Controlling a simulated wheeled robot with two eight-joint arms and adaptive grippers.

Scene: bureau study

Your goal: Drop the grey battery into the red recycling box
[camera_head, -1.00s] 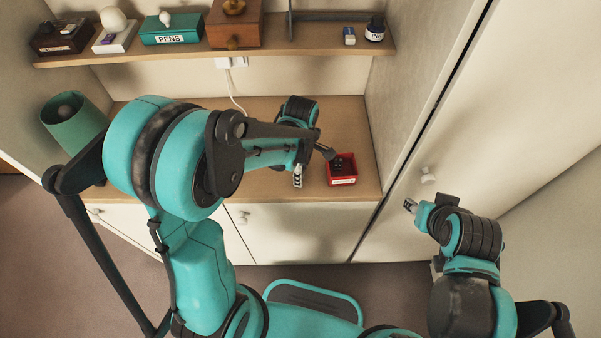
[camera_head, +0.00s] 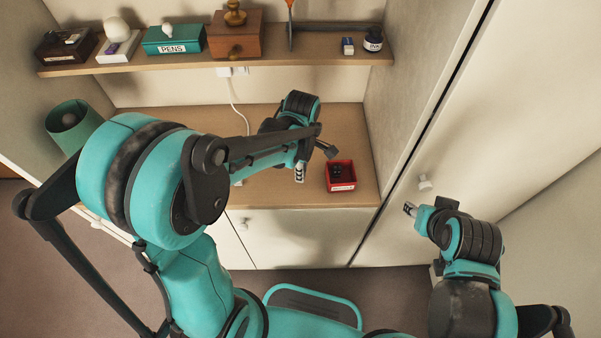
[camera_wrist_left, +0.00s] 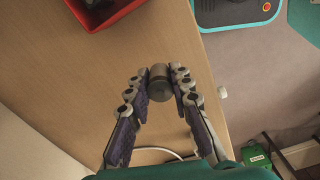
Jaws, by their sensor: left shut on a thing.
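The grey battery (camera_wrist_left: 160,90) is a short cylinder gripped between the fingertips of my left gripper (camera_wrist_left: 160,84) in the left wrist view. In the head view my left gripper (camera_head: 300,172) hangs over the desk, and the battery cannot be made out there. The red recycling box (camera_head: 342,188) sits on the desk just right of that gripper, with dark items inside. A corner of the box shows at the top of the left wrist view (camera_wrist_left: 83,20). My right gripper (camera_head: 410,209) is away from the desk, in front of the tall cabinet door; its jaw opening is too small to judge.
The wooden desk (camera_head: 260,190) has bare room around the box. A shelf (camera_head: 285,57) above holds a pens box (camera_head: 173,40), a wooden box (camera_head: 235,42) and an ink bottle (camera_head: 373,40). A white cable (camera_head: 236,107) hangs behind.

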